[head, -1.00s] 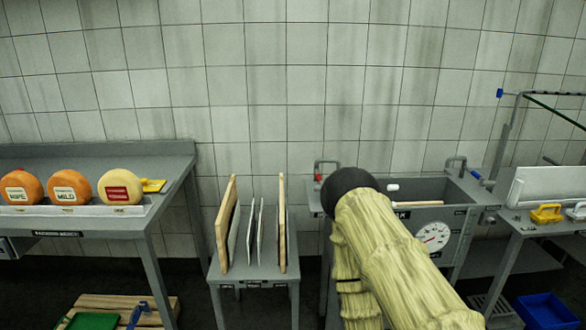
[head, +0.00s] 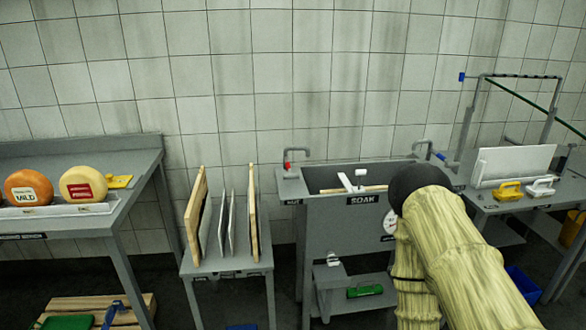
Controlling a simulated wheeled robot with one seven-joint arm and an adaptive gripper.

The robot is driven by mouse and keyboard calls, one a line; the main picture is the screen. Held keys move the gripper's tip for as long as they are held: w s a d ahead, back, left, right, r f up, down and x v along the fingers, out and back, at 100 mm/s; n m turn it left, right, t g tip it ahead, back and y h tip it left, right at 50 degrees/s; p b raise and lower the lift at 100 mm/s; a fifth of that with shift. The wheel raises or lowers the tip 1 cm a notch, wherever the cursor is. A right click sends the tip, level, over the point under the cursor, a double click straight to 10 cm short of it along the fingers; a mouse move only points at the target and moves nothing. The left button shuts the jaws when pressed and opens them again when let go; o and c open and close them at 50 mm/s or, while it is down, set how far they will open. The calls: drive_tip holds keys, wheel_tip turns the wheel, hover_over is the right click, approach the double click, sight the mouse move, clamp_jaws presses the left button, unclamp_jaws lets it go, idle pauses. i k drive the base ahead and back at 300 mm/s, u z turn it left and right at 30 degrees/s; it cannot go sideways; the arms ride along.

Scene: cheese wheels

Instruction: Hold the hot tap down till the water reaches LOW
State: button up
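The soak sink (head: 340,225) is a grey basin with a SOAK label, right of centre. The hot tap is the grey bent spout with a red part (head: 287,166) at the sink's back left corner. A similar tap with a blue part (head: 440,156) is at the back right. A round white dial (head: 390,222) on the sink's front is partly hidden by my arm. I cannot make out a water surface or a LOW mark. My sleeved arm covers the sink's right side; its dark rounded part is in front of the right rim. My gripper's fingers do not show.
A white-headed tool with a wooden handle (head: 360,188) lies across the sink. A rack of upright boards (head: 226,268) stands left of it. Cheese wheels (head: 83,184) sit on the left table. Yellow and white brushes (head: 508,191) lie on the right table.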

sight(291, 175)
drive_tip(key=z, duration=1.3)
drive_tip(key=i, duration=1.55)
drive_tip(key=u, duration=0.55)
